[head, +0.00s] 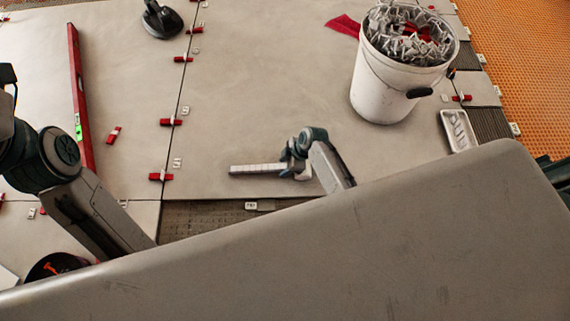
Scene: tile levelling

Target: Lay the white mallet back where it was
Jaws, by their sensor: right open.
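I cannot make out a white mallet for certain. My right gripper (288,170) is low over the large grey tile in the middle and is open. A pale ribbed bar (256,170) reaches left from beside it. I cannot tell whether this bar is part of the gripper or a separate thing, or whether it touches the tile. My left arm comes in at the left edge; its gripper does not show. A large grey surface across the bottom hides the near floor.
A white bucket (380,90) full of grey clips stands at the upper right, with a white tray (457,131) beside it. A red level (78,100) lies at left. A black suction cup (162,22) is at the top. Red wedges sit along the joints. A dark container (50,268) is lower left.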

